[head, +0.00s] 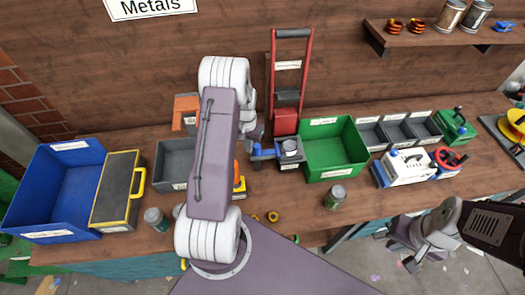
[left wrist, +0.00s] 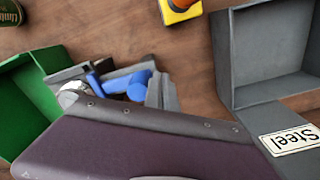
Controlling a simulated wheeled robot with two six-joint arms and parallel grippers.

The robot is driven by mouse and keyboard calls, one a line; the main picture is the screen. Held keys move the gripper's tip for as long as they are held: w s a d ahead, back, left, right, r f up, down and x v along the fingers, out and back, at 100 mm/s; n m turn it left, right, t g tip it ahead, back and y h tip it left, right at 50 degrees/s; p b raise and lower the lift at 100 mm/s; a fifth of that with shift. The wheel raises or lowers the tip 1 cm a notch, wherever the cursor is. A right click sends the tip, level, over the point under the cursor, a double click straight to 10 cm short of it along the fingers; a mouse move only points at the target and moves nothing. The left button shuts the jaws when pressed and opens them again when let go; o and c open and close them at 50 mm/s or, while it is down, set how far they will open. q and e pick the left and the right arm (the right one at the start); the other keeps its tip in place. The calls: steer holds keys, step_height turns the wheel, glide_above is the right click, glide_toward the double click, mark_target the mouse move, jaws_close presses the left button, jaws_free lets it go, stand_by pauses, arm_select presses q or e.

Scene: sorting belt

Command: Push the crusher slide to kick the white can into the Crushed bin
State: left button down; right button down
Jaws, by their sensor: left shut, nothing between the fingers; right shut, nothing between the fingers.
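The crusher stands on the bench just left of the green bin (head: 335,174). Its blue slide (head: 262,154) points at the white can (head: 290,146), which sits in the grey cradle beside the bin. The left wrist view also shows the blue slide (left wrist: 137,88), the can's pale end (left wrist: 72,92) and the green bin's edge (left wrist: 38,72). My left gripper (head: 256,133) is shut and empty, close behind the slide; contact cannot be made out. My right gripper (head: 411,264) is shut and empty in front of the bench at the right. The green bin's label is too small to read.
A grey Steel bin (left wrist: 270,95) stands left of the crusher, partly behind my left arm. A jar (head: 335,197) stands before the green bin. A red press frame (head: 272,95) rises behind the crusher.

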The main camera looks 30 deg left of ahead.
mark_target(271, 151)
arm_select(q)
steer(key=shift+w+d, duration=1.45)
steer(key=shift+d, duration=0.25)
steer(key=shift+w+d, duration=1.4)
steer(key=shift+d, duration=0.25)
steer(key=s+a, duration=0.7)
steer(key=a, duration=0.1)
step_height(271, 151, up, 8)
steer(key=p, duration=0.7)
steer(key=shift+w+d, duration=0.2)
steer(key=shift+w, duration=0.05)
